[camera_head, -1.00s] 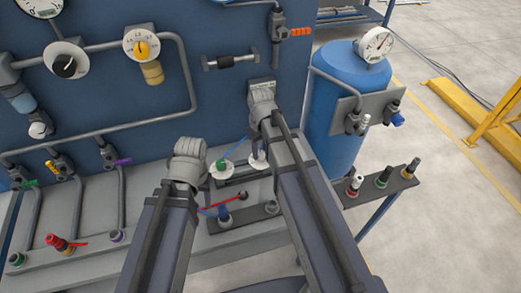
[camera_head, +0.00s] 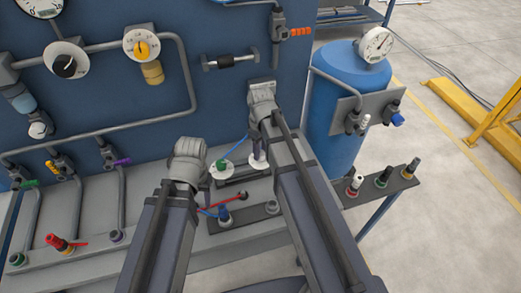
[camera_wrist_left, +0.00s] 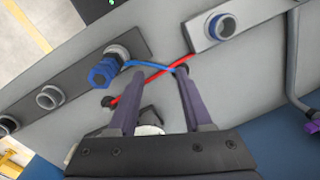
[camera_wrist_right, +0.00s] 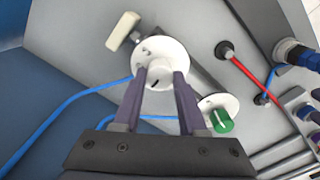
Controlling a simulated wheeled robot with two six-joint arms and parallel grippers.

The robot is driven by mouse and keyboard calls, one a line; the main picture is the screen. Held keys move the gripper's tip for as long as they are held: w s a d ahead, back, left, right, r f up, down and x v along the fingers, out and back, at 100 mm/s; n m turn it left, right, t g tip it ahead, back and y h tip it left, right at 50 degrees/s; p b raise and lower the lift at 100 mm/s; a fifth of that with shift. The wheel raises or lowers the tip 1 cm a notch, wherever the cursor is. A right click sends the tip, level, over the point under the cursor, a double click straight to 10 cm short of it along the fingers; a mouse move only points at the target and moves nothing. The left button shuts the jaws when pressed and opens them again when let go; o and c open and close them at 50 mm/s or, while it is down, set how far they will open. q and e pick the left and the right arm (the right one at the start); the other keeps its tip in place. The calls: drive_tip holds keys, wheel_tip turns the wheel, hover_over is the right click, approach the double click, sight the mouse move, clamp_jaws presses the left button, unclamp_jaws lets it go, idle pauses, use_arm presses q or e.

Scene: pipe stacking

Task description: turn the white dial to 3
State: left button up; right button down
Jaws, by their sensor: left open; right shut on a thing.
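The white dial (camera_wrist_right: 172,57) is a round white plate with a white knob at its middle, seen in the right wrist view. My right gripper (camera_wrist_right: 161,74) is shut on the knob, one finger on each side. A dark mark shows on the knob; I cannot read the figures on the plate. In the head view the white dial (camera_head: 258,166) is low under my right wrist, partly covered. My left gripper (camera_wrist_left: 155,72) is open with nothing held, over the lower panel near a blue and a red hose.
A green-knobbed dial (camera_wrist_right: 222,122) sits close beside the white one. A blue hose (camera_wrist_right: 65,108) passes near my right fingers. A blue connector (camera_wrist_left: 103,72) is left of my left fingers, and a red hose (camera_wrist_left: 145,80) lies there. A blue tank (camera_head: 335,130) stands at right.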

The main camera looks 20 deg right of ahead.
sight(261, 153)
drive_tip(key=shift+c, duration=2.3)
unclamp_jaws()
drive_tip(key=shift+r, duration=0.1)
wheel_tip(261, 153, up, 8)
drive_tip(key=p, duration=0.8)
drive_tip(key=shift+f, duration=0.2)
drive_tip(key=shift+s+a, duration=0.2)
drive_tip(key=shift+a, duration=0.05)
drive_tip(key=s+a+m+h, duration=0.1)
drive_tip(key=s+a+m, duration=0.2)
drive_tip(key=s+a, duration=0.7)
drive_tip(key=s, duration=0.3)
drive_tip(key=shift+s+m, duration=0.2)
drive_tip(key=shift+m, duration=0.1)
